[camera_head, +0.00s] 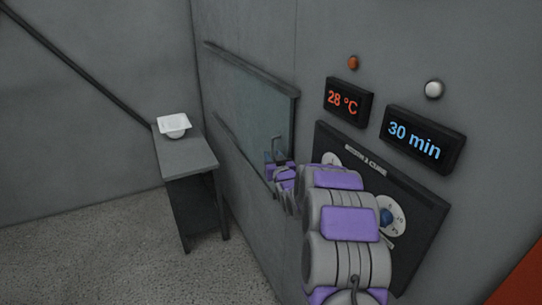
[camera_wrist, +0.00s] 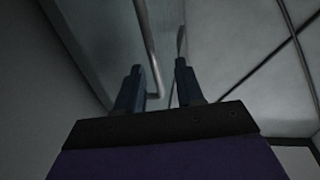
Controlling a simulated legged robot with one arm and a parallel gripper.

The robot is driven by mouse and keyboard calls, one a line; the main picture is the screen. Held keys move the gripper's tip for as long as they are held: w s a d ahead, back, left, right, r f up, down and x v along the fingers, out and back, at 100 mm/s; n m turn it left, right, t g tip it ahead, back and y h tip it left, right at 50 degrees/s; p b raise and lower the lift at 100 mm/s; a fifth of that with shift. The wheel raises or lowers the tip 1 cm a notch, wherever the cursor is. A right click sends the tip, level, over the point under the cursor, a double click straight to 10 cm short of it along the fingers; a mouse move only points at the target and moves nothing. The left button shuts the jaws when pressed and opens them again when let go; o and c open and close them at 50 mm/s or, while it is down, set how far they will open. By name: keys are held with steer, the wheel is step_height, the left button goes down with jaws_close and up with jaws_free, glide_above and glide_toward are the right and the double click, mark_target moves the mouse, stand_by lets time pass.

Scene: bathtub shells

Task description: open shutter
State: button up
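The shutter (camera_head: 245,95) is a grey-green panel set in the wall between two dark rails. A thin metal handle (camera_head: 284,143) stands at its right end, and the handle (camera_wrist: 148,45) also shows in the wrist view as a pale bent rod. My gripper (camera_head: 279,155) is at the handle, by the shutter's lower right part. In the wrist view its two dark fingers (camera_wrist: 159,68) are apart, and the rod's bent end appears between them, closer to the left finger. I cannot tell whether a finger touches the rod. My arm hides part of the wall.
A control panel (camera_head: 420,195) with dials is right of the shutter, partly behind my arm. Above it are a 28 °C display (camera_head: 348,101) and a 30 min display (camera_head: 424,138). A small table (camera_head: 190,158) with a white dish (camera_head: 173,124) stands left. Floor around it is clear.

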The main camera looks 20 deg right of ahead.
steer(key=shift+w+d, duration=0.9)
steer(key=shift+w, duration=0.25)
steer(key=shift+w+a+r, duration=0.1)
steer(key=shift+a, duration=0.4)
steer(key=shift+d, duration=0.25)
jaws_close()
